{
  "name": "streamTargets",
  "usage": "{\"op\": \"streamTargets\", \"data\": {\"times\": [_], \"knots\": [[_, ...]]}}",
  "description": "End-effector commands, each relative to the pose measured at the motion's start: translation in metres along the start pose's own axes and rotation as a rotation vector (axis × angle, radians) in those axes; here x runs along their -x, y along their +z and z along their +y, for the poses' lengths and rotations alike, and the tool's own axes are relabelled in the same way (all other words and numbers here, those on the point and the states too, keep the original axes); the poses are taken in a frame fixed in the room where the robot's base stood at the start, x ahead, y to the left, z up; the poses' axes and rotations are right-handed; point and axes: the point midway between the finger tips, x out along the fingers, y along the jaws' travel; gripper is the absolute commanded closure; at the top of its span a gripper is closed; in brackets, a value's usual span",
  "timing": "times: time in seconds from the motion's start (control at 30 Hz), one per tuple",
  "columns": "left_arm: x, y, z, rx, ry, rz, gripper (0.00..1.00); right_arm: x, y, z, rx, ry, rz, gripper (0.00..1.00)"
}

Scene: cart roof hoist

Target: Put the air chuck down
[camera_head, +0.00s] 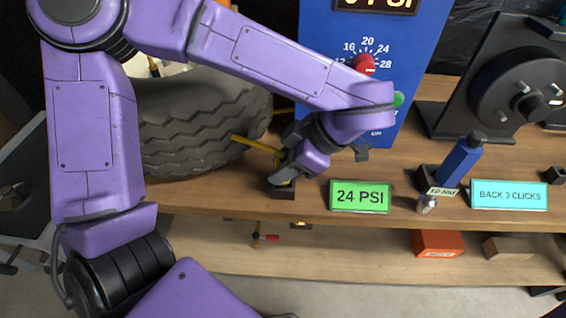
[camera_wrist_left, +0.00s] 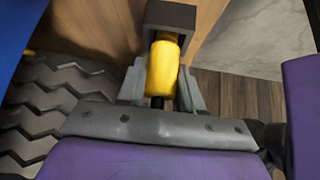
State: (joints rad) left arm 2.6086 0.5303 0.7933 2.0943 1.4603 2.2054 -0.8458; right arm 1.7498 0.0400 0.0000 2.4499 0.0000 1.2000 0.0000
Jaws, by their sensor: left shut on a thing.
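The air chuck (camera_wrist_left: 165,68) is a yellow cylinder with a dark end, held between the two grey fingers of my left gripper (camera_wrist_left: 161,92) in the left wrist view. Its far end meets or overlaps a dark square holder (camera_wrist_left: 171,15); I cannot tell how deep it sits. In the head view my left gripper (camera_head: 283,174) points down at the same dark holder (camera_head: 284,193) on the bench's front edge. Only a bit of yellow shows between the fingers there. My right gripper is not in view.
A tire (camera_head: 200,120) lies left of the gripper, with a yellow bar (camera_head: 256,145) beside it. A blue inflator panel (camera_head: 325,50) with a red knob stands behind. Right are a green 24 PSI sign (camera_head: 360,197), a blue-handled tool (camera_head: 460,160) and a cyan sign (camera_head: 508,195).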

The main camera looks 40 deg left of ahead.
Motion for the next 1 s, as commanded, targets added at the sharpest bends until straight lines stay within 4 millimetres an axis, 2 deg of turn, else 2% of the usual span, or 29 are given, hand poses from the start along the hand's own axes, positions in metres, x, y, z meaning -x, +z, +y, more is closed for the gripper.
{"op": "streamTargets", "data": {"times": [0.07, 0.1, 0.13, 0.17, 0.4, 0.5, 0.57, 0.8, 1.0], "knots": [[-0.002, 0.002, 0.000, -0.001, -0.001, 0.001, 1.00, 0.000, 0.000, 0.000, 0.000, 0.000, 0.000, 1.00], [-0.002, 0.001, 0.000, -0.001, 0.000, 0.000, 0.52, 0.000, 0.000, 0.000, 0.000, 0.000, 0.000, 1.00], [-0.002, 0.001, 0.000, -0.001, 0.000, 0.000, 0.42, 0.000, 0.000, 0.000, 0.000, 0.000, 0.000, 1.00], [-0.002, 0.001, 0.000, -0.001, 0.000, 0.000, 0.39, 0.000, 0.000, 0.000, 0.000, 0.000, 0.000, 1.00], [-0.001, 0.001, 0.000, -0.001, 0.000, 0.000, 0.39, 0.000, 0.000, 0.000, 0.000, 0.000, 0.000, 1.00], [0.005, -0.001, 0.000, 0.000, 0.001, 0.000, 0.39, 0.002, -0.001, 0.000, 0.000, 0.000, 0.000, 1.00], [0.015, -0.002, 0.001, 0.001, 0.002, 0.001, 0.39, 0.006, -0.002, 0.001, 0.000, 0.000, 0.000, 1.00], [0.079, -0.003, 0.001, 0.001, 0.004, 0.001, 0.39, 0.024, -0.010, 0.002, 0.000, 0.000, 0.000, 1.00], [0.114, -0.002, 0.000, 0.000, 0.001, 0.001, 0.39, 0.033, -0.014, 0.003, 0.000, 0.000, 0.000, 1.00]]}}
